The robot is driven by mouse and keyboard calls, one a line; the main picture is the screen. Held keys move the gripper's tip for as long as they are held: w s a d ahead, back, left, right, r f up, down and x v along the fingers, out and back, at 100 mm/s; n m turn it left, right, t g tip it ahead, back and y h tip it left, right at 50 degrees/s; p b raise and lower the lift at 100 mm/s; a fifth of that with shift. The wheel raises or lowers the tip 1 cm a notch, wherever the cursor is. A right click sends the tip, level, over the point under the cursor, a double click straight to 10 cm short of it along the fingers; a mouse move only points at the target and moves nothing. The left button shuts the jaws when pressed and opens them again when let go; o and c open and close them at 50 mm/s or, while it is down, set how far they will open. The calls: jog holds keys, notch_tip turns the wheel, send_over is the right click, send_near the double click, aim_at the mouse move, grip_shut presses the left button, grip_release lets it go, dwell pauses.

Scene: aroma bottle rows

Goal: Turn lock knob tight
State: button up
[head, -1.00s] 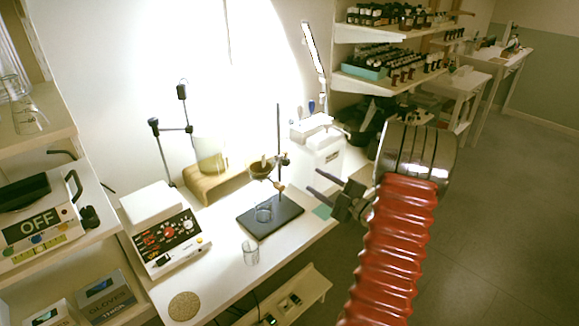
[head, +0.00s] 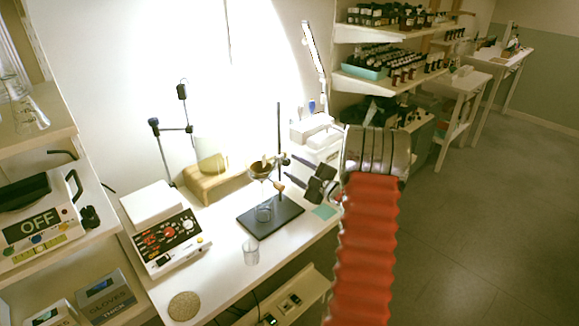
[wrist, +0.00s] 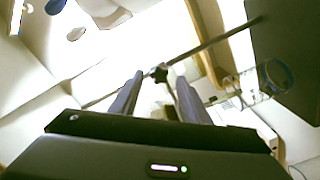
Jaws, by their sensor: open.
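A retort stand with an upright dark rod (head: 279,125) rises from a black base plate (head: 285,214) on the white bench. A clamp on the rod carries a brown-rimmed funnel (head: 259,171), with a glass beaker (head: 264,213) below it. A small dark lock knob (head: 285,160) sits on the clamp at the rod, and it also shows in the wrist view (wrist: 160,73). My gripper (head: 289,169) is open just right of the rod. In the wrist view its fingertips (wrist: 161,77) lie either side of the knob's line of sight; contact cannot be told.
A white hotplate device (head: 165,233) with knobs stands at the left of the bench. A small glass beaker (head: 251,252) and a round cork mat (head: 184,306) are at the front. A wooden stand (head: 207,180) and a white instrument (head: 318,138) are behind.

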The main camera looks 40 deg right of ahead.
aim_at(286, 162)
jog(key=shift+w, duration=1.25)
jog(key=shift+c, duration=0.3)
jog(key=c, duration=0.9)
jog(key=shift+a, duration=0.3)
jog(key=shift+c, duration=0.5)
jog(key=shift+d, duration=0.15)
